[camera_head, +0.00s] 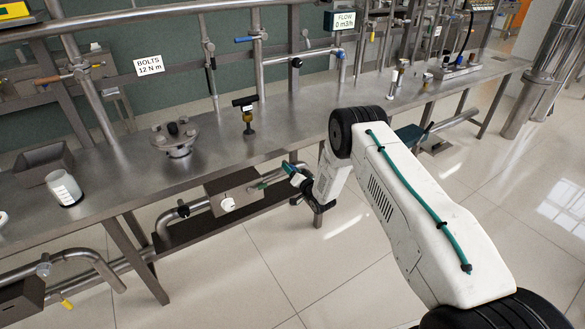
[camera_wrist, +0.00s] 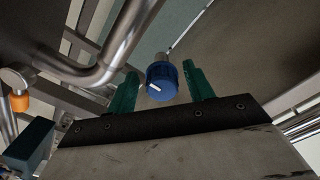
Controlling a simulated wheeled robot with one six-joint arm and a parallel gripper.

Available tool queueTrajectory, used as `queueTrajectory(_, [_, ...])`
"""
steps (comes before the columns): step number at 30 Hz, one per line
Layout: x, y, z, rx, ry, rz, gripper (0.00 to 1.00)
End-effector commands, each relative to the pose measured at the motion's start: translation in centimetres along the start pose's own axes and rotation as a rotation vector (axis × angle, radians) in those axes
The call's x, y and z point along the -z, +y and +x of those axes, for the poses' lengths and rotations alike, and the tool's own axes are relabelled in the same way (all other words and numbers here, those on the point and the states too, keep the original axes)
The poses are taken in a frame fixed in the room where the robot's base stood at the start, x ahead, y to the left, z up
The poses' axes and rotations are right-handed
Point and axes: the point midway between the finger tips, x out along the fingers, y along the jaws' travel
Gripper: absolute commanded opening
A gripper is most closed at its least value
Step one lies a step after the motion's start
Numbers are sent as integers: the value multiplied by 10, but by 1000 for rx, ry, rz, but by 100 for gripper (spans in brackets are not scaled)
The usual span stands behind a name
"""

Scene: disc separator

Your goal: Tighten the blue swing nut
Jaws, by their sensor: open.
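The blue swing nut (camera_wrist: 162,84) is a ribbed blue cylinder with a white mark on its near face, on a metal rod that runs up behind it, in the wrist view. My gripper (camera_wrist: 160,70) is open, with one green finger to the left of the nut and one to the right. Gaps show on both sides, so neither finger appears to touch it. How deep the nut sits between the fingers is hard to tell. In the head view my gripper (camera_head: 290,174) is low at the bench's front edge; I cannot make out the nut there.
The steel bench (camera_head: 330,100) carries a flanged disc unit (camera_head: 176,142), a black-handled tool (camera_head: 247,112) and a white-labelled jar (camera_head: 64,190). A grey box (camera_head: 225,192) with a dial sits under the bench edge. A bent pipe (camera_wrist: 115,50) passes left of my gripper.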

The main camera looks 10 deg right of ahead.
Motion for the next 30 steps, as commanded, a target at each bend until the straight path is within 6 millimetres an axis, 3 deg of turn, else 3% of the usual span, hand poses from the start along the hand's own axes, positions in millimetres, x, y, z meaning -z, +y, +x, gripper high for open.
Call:
queueTrajectory(6, [0,1,-38,-2,-2,1,52])
queueTrajectory(11, [1,2,-53,-2,-1,1,52])
queueTrajectory(27, [0,2,-56,-3,-2,-10,52])
queueTrajectory(30, [-9,11,-57,-47,-47,-41,52])
